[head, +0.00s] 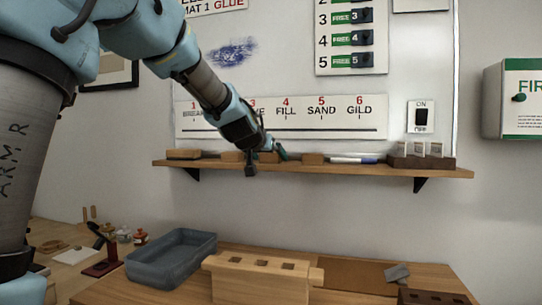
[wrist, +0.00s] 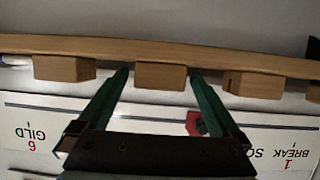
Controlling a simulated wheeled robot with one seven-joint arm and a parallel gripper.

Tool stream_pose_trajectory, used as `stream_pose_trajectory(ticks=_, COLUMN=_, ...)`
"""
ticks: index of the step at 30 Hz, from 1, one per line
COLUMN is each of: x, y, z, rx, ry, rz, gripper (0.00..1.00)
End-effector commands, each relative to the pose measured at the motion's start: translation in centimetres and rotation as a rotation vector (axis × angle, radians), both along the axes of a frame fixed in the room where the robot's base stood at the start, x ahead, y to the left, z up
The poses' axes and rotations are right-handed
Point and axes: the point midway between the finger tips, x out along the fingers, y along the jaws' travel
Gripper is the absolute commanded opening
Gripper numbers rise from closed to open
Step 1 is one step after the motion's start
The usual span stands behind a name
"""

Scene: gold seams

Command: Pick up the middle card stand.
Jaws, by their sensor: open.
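Three small wooden card stands sit in a row on the wall shelf. The middle card stand (wrist: 160,76) lies between my fingertips in the wrist view; in the head view it is largely hidden behind my gripper (head: 265,158). The other stands are to its left (wrist: 65,69) and right (wrist: 253,85) in the wrist view. My gripper (wrist: 158,76) is open, with one green finger on each side of the middle stand and visible gaps to it. I cannot tell how far the fingertips reach past its face.
The wooden shelf (head: 350,170) also bears a marker (head: 353,160), a dark holder with pale pieces (head: 421,161) and a wooden block (head: 184,154) at the left. The whiteboard (head: 290,75) stands close behind. Below are a grey tub (head: 170,262) and a slotted wooden block (head: 262,283).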

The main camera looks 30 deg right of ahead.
Motion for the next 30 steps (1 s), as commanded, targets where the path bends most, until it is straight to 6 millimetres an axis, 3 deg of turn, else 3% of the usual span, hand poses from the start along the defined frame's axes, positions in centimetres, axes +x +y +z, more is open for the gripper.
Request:
stream_pose_trajectory(ticks=9, x=0.29, y=-0.31, z=-0.23, rx=0.000, ry=0.000, rz=0.000, gripper=0.99)
stream_pose_trajectory(ticks=30, x=0.29, y=-0.29, z=-0.21, rx=0.000, ry=0.000, rz=0.000, gripper=0.20)
